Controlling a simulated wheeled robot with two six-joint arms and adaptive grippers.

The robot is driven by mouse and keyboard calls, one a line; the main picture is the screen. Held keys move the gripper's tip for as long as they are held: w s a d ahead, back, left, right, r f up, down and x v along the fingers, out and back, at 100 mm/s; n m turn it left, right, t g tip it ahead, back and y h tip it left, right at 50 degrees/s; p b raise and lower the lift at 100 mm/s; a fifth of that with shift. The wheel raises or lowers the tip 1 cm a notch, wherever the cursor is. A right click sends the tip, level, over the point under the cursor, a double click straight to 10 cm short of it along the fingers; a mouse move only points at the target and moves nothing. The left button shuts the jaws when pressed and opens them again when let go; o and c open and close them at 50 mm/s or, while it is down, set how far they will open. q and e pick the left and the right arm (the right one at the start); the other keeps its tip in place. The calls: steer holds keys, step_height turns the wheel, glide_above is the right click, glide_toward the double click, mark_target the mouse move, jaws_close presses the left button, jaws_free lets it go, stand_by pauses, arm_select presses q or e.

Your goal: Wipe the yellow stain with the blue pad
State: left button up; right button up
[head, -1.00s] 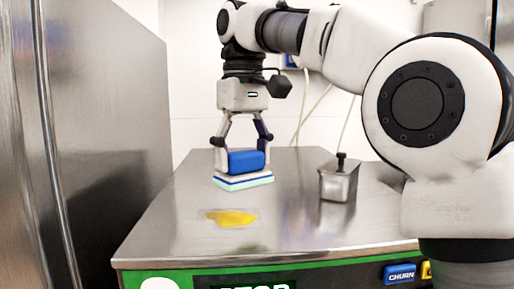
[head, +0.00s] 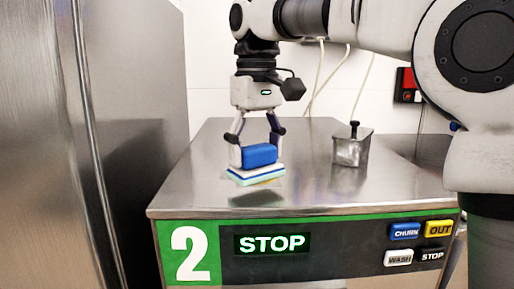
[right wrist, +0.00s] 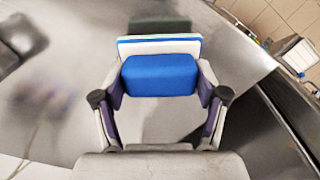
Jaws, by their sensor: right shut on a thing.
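The blue pad (head: 260,156) has a blue grip block on a white and pale green layered base. My right gripper (head: 257,160) is shut on the blue block, one finger on each side. The pad is over the steel top near its front edge; a dark patch shows under it, and I cannot tell whether it touches the surface. In the right wrist view the blue pad (right wrist: 160,75) sits between the fingers. My left gripper is not in view.
The steel freezer top (head: 320,195) is largely clear. A small metal container (head: 351,148) stands to the right of the pad. A front panel (head: 275,243) carries a "2", a STOP display and several buttons. A tall steel cabinet (head: 125,110) stands at left.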

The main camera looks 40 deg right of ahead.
steer(key=shift+w+d+f, duration=0.35)
steer(key=shift+d+f, duration=0.05)
steer(key=shift+d, duration=0.15)
steer(key=shift+s+a+f, duration=0.1)
steer(key=shift+s+a, duration=0.15)
steer(key=shift+a, duration=0.1)
steer(key=shift+w+d+f+b, duration=0.15)
steer(key=shift+d+f+b, duration=0.05)
steer(key=shift+f+b, duration=0.25)
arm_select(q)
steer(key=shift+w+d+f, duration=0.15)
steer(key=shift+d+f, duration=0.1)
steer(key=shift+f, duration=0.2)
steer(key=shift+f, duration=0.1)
arm_select(e)
steer(key=shift+a+f, duration=0.1)
steer(key=shift+f, duration=0.1)
